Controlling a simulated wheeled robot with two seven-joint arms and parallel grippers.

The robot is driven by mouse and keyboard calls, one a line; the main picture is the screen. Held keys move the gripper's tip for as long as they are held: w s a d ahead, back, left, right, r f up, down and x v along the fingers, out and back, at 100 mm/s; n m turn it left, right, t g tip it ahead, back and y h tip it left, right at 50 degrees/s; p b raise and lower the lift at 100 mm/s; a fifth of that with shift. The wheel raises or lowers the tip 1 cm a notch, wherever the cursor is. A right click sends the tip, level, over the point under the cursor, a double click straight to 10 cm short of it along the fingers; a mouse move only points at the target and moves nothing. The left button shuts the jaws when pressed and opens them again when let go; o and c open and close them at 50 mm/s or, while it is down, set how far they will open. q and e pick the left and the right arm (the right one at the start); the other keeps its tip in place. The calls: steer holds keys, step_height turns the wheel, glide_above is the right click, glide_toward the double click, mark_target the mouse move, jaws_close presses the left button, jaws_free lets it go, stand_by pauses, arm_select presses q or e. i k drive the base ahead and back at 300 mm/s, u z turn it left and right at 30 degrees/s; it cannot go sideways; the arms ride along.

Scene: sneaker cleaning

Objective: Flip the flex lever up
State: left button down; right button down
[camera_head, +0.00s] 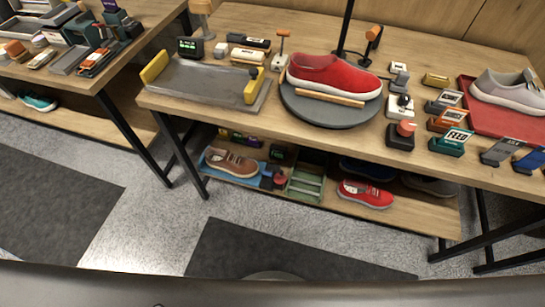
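No label reading "flex" is legible, so I cannot tell which control is the flex lever. Another orange-topped part (373,36) leans beside the black post at the back. Small grey-and-white switches (399,78) sit right of the turntable. A red sneaker (331,76) rests on the round dark turntable (330,114), with a wooden bar (325,94) along its near side. Neither of my grippers shows in the head view.
The wooden table (220,112) holds a grey tray (200,85) with yellow ends, a red knob block (402,134), a green "FEED" block (452,142) and a grey sneaker (508,90) on a red tray. Shoes lie on the shelf below. Another cluttered table (105,75) stands left.

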mark_target(269, 173)
steer(key=z, duration=0.55)
steer(key=k, duration=1.3)
steer(key=z, duration=0.2)
steer(key=i, duration=0.85)
steer(key=z, duration=0.4)
